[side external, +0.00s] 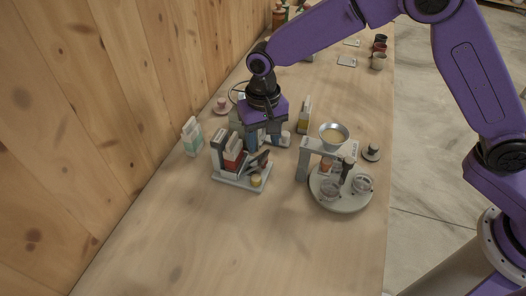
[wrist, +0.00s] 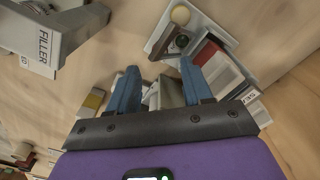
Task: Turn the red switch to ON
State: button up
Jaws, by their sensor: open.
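A small grey-based station (side external: 240,182) stands left of centre in the side view. It carries a red part (side external: 233,158) beside a white block and a yellow round piece. The red part also shows in the wrist view (wrist: 208,53), to the right of the fingers. I cannot make out whether it is the switch, nor any ON or OFF mark. My gripper (side external: 262,138) is open, pointing down just behind this station. In the wrist view its two blue fingers (wrist: 160,90) are spread, with a greyish block beyond them. I cannot tell whether they touch it.
The filler stand (side external: 309,146), with a metal funnel (side external: 334,136) and a round plate (side external: 343,203) of glass cups, is to the right. A white-and-teal carton (side external: 191,136) stands left near the wooden wall. The front table (side external: 240,250) is clear.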

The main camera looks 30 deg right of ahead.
aim_at(263, 157)
jog(key=shift+f, duration=2.5)
grip_shut()
